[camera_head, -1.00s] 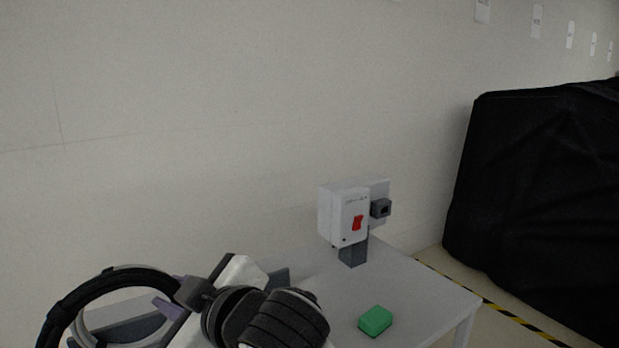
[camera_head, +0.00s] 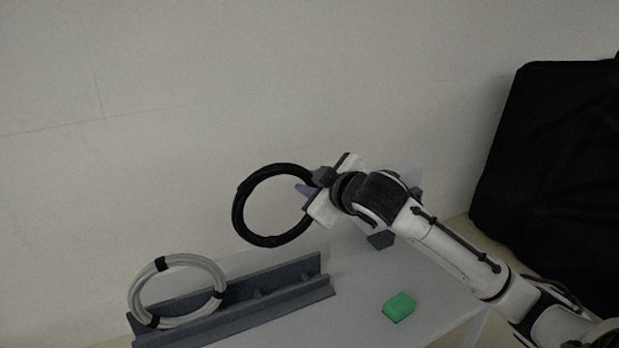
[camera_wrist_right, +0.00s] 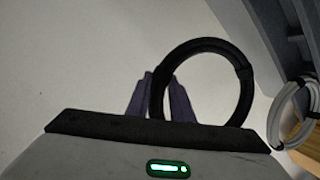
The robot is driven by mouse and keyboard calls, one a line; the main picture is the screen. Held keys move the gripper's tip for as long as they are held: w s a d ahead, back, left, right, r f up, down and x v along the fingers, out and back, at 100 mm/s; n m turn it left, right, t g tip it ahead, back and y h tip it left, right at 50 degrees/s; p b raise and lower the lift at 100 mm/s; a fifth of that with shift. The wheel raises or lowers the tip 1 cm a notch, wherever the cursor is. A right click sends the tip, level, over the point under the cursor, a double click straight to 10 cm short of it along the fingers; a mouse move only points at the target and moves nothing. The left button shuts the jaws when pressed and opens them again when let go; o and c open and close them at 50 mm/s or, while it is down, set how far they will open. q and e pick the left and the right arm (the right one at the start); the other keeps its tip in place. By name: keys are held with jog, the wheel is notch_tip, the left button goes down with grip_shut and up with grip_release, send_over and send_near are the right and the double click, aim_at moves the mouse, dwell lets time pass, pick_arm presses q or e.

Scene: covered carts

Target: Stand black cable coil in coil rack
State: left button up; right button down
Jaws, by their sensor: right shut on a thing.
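The black cable coil (camera_head: 240,208) is held up above the table by my right gripper (camera_head: 308,190), which is shut on its right side. In the right wrist view the black coil (camera_wrist_right: 243,98) stands between the purple fingers (camera_wrist_right: 166,98). The dark grey coil rack (camera_head: 280,297) lies on the table below, and its right part is empty of coils. The rack also shows in the right wrist view (camera_wrist_right: 290,38) at the upper right. The coil is apart from the rack, above and behind it in the head view. My left gripper is not in view.
A grey-white cable coil (camera_head: 222,272) stands in the left part of the rack; it also shows in the right wrist view (camera_wrist_right: 276,115). A green block (camera_head: 398,307) lies on the table (camera_head: 360,290) right of the rack. A black covered cart (camera_head: 550,150) stands at the right.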

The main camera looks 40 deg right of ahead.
jog(key=shift+f, duration=5.25)
pick_arm(q)
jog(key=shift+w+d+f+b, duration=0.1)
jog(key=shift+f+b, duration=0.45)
jog(key=shift+b, duration=0.1)
pick_arm(e)
jog(key=shift+f, duration=1.45)
jog(key=c, duration=1.5)
grip_release()
jog(key=shift+f, duration=0.15)
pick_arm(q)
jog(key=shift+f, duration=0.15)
pick_arm(e)
jog(key=v, duration=1)
jog(key=shift+s+a+r, duration=0.1)
jog(key=shift+s+r, duration=0.05)
jog(key=shift+r, duration=0.05)
